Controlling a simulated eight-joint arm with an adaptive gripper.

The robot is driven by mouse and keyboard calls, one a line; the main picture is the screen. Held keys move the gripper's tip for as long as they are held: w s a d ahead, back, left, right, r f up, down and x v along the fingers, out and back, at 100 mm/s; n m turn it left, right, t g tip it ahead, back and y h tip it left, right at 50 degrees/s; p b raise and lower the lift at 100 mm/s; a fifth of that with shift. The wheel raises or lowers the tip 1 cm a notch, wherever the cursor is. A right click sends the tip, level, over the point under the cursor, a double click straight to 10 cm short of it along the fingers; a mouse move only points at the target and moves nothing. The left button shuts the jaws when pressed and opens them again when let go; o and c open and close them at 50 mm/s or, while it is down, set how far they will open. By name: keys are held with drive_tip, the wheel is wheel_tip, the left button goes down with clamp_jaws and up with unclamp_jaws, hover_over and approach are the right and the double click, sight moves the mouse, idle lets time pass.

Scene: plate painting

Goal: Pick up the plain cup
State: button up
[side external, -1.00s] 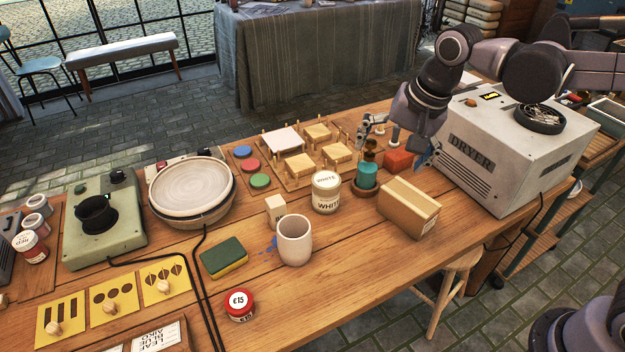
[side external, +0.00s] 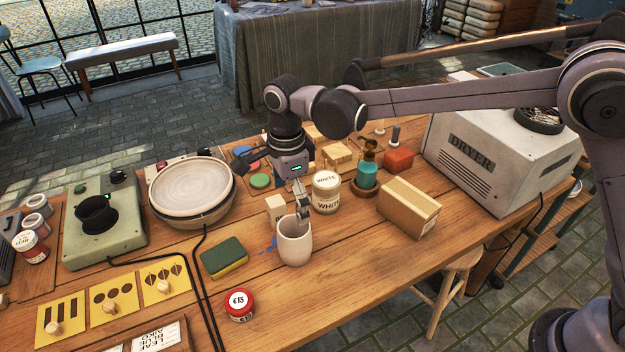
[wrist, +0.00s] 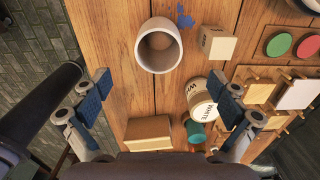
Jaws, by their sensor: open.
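The plain cup (side external: 294,243) is an off-white, handleless cup standing upright on the wooden table in the side view, open end up. In the wrist view the cup (wrist: 158,46) shows at the upper middle, ahead of my gripper. My gripper (side external: 301,196) is just above and behind the cup in the side view, pointing down. In the wrist view its two fingers with blue pads (wrist: 163,103) are spread wide apart with nothing between them. I cannot tell whether a finger touches the cup's rim.
A white paint jar (side external: 326,192) and a small beige block (side external: 275,208) stand close to the cup. A cardboard box (side external: 409,206) and a teal bottle (side external: 367,174) are to the right. A green-yellow sponge (side external: 223,258) and a red-lidded jar (side external: 240,304) lie left and in front.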

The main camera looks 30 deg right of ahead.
sight(294, 228)
wheel_tip(294, 228, down, 9)
drive_tip(key=shift+s+d+r, duration=0.1)
drive_tip(key=shift+d, duration=0.05)
drive_tip(key=c, duration=1.9)
drive_tip(key=shift+c, duration=0.2)
